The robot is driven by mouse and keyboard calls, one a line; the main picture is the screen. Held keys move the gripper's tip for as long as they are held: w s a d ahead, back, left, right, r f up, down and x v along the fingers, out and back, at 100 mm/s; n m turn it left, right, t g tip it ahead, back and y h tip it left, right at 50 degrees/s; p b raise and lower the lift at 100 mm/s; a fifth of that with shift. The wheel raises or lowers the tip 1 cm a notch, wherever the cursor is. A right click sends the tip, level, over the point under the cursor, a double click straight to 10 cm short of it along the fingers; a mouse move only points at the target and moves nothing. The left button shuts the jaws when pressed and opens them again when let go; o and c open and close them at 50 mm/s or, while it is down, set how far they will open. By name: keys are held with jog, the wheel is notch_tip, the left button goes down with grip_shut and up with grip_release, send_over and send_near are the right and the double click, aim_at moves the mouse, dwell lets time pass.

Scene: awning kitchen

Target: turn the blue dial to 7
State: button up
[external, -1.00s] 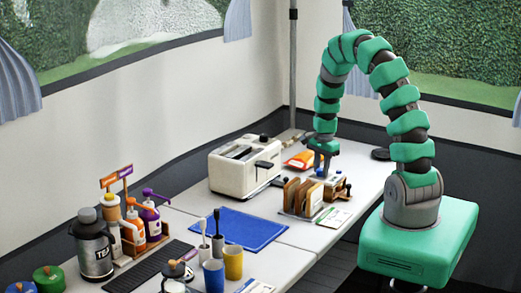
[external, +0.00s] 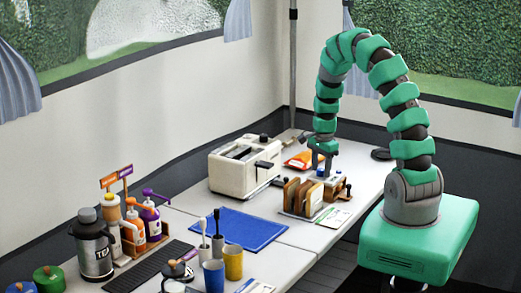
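The blue dial (external: 321,172) shows as a small blue patch on a low pale unit (external: 335,181) behind the toast rack. My gripper (external: 321,168) points straight down at the dial, with one finger on each side of it as seen from here. Whether the fingers touch the dial is too small to tell. The dial's numbers and its pointer cannot be read in this view.
A rack with brown slices (external: 301,196) stands just in front of the unit. A cream toaster (external: 244,165) is to the left, and an orange packet (external: 299,160) lies behind. A blue mat (external: 238,228) and cups lie nearer the camera.

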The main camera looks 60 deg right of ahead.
notch_tip(320, 180, up, 14)
jog(key=shift+s+a+f, duration=0.15)
jog(key=shift+s, duration=0.2)
dwell(0.4)
dwell(0.3)
notch_tip(320, 180, up, 11)
jog(key=n+t+h, duration=0.2)
jog(key=n+t, duration=0.1)
jog(key=n, duration=0.2)
send_over(322, 170)
jog(key=w+a, duration=0.4)
jog(key=w, duration=0.3)
jog(key=w+a+r+n+t+b, duration=0.1)
jog(key=w+a+r+n+t, duration=0.2)
jog(key=r, duration=0.4)
jog(key=a+r+n+t, duration=0.1)
jog(key=a+r+n, duration=0.2)
jog(key=a+r, duration=0.3)
jog(key=s+a+r+n+t, duration=0.2)
jog(key=a+r+n, duration=0.1)
jog(key=r, duration=0.6)
jog(key=s+a+r+n+t+y, duration=0.1)
jog(key=s+a+r+n+t, duration=0.2)
jog(key=a+r, duration=0.3)
jog(key=s+a+r+n+t+y, duration=0.1)
jog(key=a+r+n, duration=0.4)
jog(key=r, duration=0.9)
jog(key=shift+s+t+b, duration=0.4)
jog(key=shift+s+t, duration=0.35)
jog(key=shift+t, duration=0.15)
